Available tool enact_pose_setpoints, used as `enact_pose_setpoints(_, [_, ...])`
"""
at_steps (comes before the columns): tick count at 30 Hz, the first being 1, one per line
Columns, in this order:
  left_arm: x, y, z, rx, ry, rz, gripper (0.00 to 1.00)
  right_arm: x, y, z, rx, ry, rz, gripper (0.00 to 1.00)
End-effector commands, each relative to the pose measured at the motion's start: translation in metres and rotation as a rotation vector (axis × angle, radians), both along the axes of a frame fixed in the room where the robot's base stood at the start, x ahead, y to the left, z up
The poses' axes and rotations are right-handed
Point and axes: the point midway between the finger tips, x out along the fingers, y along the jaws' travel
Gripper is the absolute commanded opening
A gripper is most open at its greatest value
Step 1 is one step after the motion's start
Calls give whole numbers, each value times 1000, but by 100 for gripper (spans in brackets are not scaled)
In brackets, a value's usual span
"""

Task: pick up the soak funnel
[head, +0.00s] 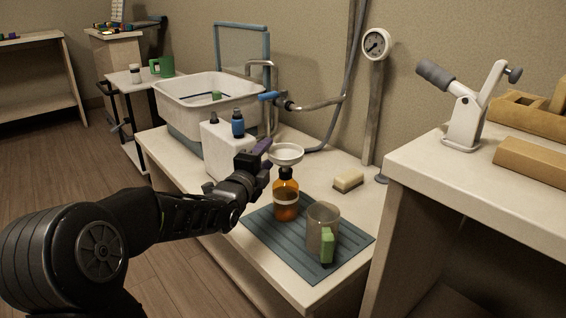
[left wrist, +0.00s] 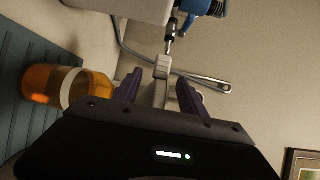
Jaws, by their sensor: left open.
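The soak funnel, a pale wide-mouthed funnel (head: 286,153), sits upright in the neck of an amber bottle (head: 286,205) with a white label band. My left gripper (head: 262,150) is open, with purple fingers, just left of the funnel's rim in the head view. I cannot tell there whether it touches the rim. In the left wrist view the two fingers (left wrist: 159,90) are spread, with a pale shape partly seen between them. The amber bottle lies at the left of that view (left wrist: 45,85), and its neck is hidden by my gripper. My right gripper is not in view.
A sponge (head: 348,181) lies behind. A white container (head: 216,150) and sink basin (head: 205,103) stand left, near the blue-handled tap (head: 270,97).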

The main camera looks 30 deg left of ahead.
Motion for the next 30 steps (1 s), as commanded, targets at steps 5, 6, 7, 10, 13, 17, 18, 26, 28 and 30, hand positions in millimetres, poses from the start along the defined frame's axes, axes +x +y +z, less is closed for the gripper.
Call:
enact_pose_setpoints(5, [22,6,-3,0,0,0,49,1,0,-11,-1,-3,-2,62])
enact_pose_setpoints(6, [28,8,-3,-1,1,0,49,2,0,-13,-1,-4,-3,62])
enact_pose_setpoints(7, [33,9,-2,0,1,0,49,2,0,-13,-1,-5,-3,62])
enact_pose_setpoints(10, [43,12,-1,-1,1,0,49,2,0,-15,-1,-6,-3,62])
enact_pose_setpoints(13, [47,13,1,-1,1,0,49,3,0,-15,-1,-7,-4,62])
enact_pose_setpoints(17, [47,13,1,-1,1,0,49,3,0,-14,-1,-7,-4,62])
enact_pose_setpoints(18, [47,13,1,-1,1,0,49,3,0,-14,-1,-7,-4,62])
enact_pose_setpoints(26, [47,13,1,0,1,0,49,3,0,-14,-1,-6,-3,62])
enact_pose_setpoints(28, [47,13,1,0,1,0,49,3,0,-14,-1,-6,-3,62])
enact_pose_setpoints(30, [47,13,1,0,0,0,48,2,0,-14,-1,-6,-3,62])
